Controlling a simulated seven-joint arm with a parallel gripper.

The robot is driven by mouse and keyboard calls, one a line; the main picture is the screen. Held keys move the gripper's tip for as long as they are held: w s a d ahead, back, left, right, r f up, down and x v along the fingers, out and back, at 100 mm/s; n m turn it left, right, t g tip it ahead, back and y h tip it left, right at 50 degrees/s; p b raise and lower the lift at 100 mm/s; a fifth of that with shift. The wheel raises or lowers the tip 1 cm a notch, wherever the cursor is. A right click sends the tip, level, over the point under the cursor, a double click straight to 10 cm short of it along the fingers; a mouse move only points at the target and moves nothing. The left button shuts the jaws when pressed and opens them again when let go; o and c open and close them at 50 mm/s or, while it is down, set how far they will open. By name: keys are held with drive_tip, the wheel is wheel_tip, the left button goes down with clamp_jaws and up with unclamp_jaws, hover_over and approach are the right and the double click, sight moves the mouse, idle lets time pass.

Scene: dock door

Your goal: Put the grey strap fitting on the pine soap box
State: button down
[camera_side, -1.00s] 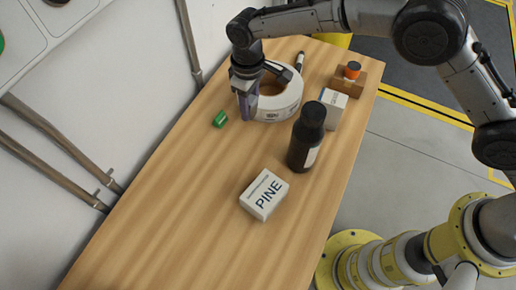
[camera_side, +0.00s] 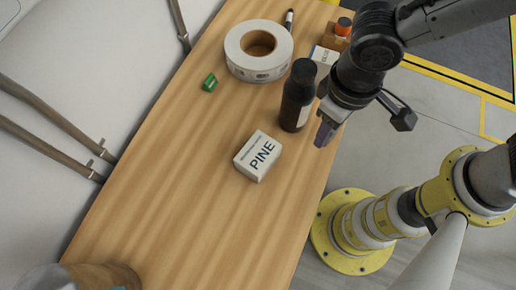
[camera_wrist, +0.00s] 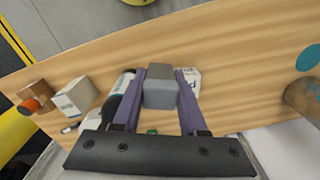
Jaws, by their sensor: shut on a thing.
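The grey strap fitting (camera_wrist: 160,88) is a small grey block clamped between the purple fingers of my gripper (camera_wrist: 160,76) in the wrist view. In the side view my gripper (camera_side: 325,133) is above the table's right edge, to the right of the pine soap box and beside the dark bottle; the fitting is hard to make out there. The pine soap box (camera_side: 258,156), white with "PINE" on it, lies on the table with its top bare. In the wrist view the box (camera_wrist: 193,78) is partly hidden behind the fitting and a finger.
A white tape roll (camera_side: 258,50), a green item (camera_side: 209,82), a white carton (camera_side: 325,56) and an orange-capped item (camera_side: 343,27) are farther back. A brown cylinder (camera_side: 85,277) stands front left. Table left of the box is clear.

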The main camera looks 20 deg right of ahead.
drive_tip(key=shift+s+d, duration=0.25)
drive_tip(key=shift+s, duration=0.15)
drive_tip(key=w+a+f, duration=0.4)
drive_tip(key=w+a, duration=0.1)
drive_tip(key=a, duration=0.2)
hover_over(258, 153)
drive_tip(key=d, duration=0.1)
drive_tip(key=f, duration=0.4)
drive_tip(key=shift+s+f, duration=0.2)
drive_tip(key=shift+s, duration=0.1)
drive_tip(key=shift+w+a+f, duration=0.3)
drive_tip(key=shift+a+f, duration=0.05)
drive_tip(key=shift+f, duration=0.25)
drive_tip(key=shift+w+a+f, duration=0.1)
drive_tip(key=shift+f, duration=1.6)
drive_tip(key=shift+f, duration=0.15)
drive_tip(key=shift+c, duration=2.2)
unclamp_jaws()
